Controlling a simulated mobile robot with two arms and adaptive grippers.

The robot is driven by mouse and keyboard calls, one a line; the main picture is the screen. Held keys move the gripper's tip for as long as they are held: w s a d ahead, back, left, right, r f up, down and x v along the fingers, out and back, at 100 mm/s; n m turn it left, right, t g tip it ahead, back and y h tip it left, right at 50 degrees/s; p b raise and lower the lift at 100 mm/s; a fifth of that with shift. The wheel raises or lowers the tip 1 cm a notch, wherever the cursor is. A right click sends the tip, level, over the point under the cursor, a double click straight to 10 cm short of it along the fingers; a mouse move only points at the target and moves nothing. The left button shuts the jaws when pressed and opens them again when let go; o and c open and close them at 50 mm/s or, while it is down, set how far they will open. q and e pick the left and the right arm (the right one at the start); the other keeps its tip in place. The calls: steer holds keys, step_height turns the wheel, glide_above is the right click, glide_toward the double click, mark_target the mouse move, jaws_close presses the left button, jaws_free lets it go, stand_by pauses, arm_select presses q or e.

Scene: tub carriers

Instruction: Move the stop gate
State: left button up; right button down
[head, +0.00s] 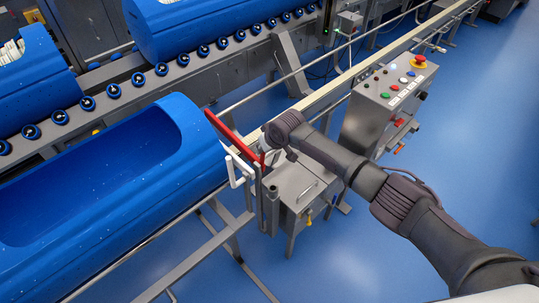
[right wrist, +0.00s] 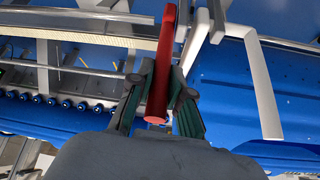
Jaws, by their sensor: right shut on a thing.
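The stop gate shows as a long red bar (head: 229,133) at the end of the near blue tub (head: 195,150). A white bent bar (head: 236,170) stands beside it, close to the tub's end. My right gripper (head: 268,152) is at the near end of the red bar, small and partly hidden by its own wrist. In the right wrist view the red bar (right wrist: 157,105) passes between the fingers of my right gripper (right wrist: 161,80), which are shut on it. The white bar (right wrist: 264,85) is to the right there, apart from the fingers. My left gripper is out of view.
A roller conveyor (head: 180,60) with more blue tubs (head: 185,25) runs behind. A control box (head: 390,95) with coloured buttons and a red knob stands right of the gate. A grey metal cabinet (head: 300,185) is below my right wrist. Blue floor is free at the right.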

steer(key=shift+w+a+g+h+b, duration=0.5)
steer(key=shift+w+g+b, duration=0.1)
steer(key=shift+g+b, duration=0.15)
steer(key=c, duration=1.1)
jaws_free()
steer(key=shift+c, duration=0.2)
steer(key=shift+o, duration=0.2)
steer(key=shift+w+a, duration=0.1)
steer(key=v, duration=1.2)
